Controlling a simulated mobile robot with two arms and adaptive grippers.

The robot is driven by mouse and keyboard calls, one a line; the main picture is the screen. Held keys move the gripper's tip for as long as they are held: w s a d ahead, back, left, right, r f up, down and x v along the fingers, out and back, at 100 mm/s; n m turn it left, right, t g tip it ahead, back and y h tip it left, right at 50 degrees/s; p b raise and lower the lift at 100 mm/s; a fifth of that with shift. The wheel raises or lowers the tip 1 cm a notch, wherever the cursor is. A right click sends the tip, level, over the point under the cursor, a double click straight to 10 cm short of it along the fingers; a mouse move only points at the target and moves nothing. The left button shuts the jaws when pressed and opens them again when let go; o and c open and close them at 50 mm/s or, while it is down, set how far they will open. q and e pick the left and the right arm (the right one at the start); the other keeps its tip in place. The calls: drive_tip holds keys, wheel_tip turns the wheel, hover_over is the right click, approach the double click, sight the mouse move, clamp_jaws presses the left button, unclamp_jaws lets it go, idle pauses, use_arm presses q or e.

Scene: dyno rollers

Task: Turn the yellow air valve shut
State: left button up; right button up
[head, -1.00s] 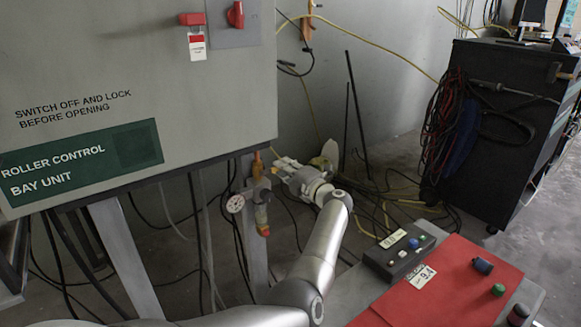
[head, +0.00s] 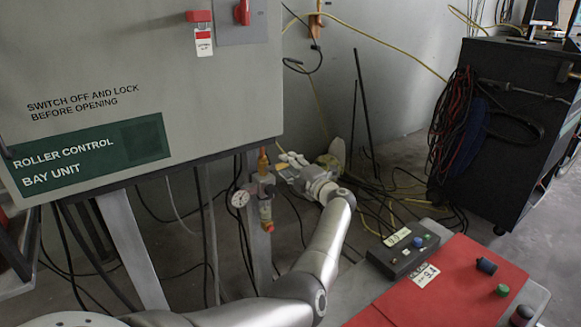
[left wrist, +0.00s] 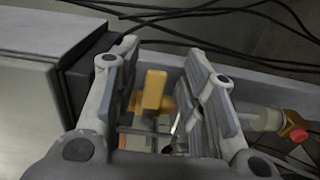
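The yellow air valve (head: 263,161) sits at the top of the air unit on the grey post under the control cabinet. In the left wrist view its yellow handle (left wrist: 154,91) stands between my fingers, with a gap on both sides. My left gripper (head: 283,165) is open just right of the valve in the head view; its two fingers also show spread in the left wrist view (left wrist: 163,75). Whether a finger touches the valve body is not clear. My right gripper is not in view.
A round gauge (head: 240,198) and a clear bowl with a red end (left wrist: 298,134) adjoin the valve. The control cabinet (head: 210,110) overhangs at upper left. Loose cables lie behind. A red-topped bench (head: 440,290) with a button box (head: 403,252) is at lower right.

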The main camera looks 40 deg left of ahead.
use_arm(q)
drive_tip(key=shift+r, duration=0.1)
drive_tip(key=v, duration=0.7)
drive_tip(key=shift+d, duration=0.25)
drive_tip(key=shift+s+a, duration=0.1)
idle(0.4)
